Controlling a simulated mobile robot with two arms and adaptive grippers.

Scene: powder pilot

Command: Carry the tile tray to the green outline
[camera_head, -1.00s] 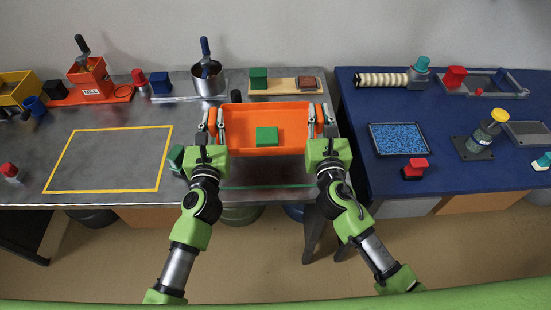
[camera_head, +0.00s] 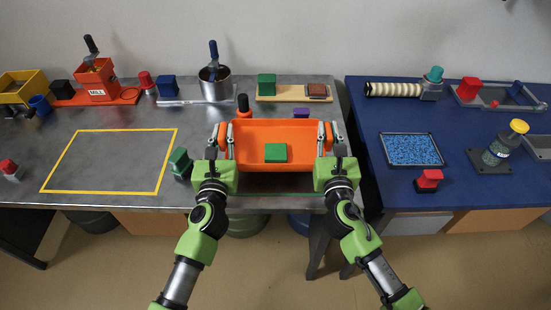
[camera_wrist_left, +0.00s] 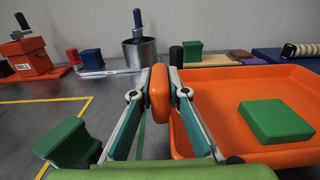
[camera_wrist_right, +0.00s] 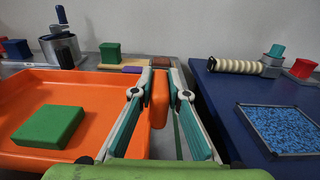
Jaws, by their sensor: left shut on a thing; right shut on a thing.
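The orange tile tray (camera_head: 262,183) holds a green tile (camera_head: 276,152) and sits level over the front right part of the grey table. My left gripper (camera_head: 222,143) is shut on the tray's left handle (camera_wrist_left: 159,92). My right gripper (camera_head: 329,142) is shut on its right handle (camera_wrist_right: 159,99). A green outline (camera_wrist_left: 141,137) lies on the grey table; parts of it show beside the tray in both wrist views, and the tray hides most of it. I cannot tell whether the tray touches the table.
A green block (camera_head: 180,162) stands just left of my left gripper. A black-and-orange item (camera_head: 243,104) and a purple block (camera_head: 300,113) are close behind the tray. A yellow outline (camera_head: 167,162) on the left encloses bare table. The blue table (camera_head: 375,180) begins to the right.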

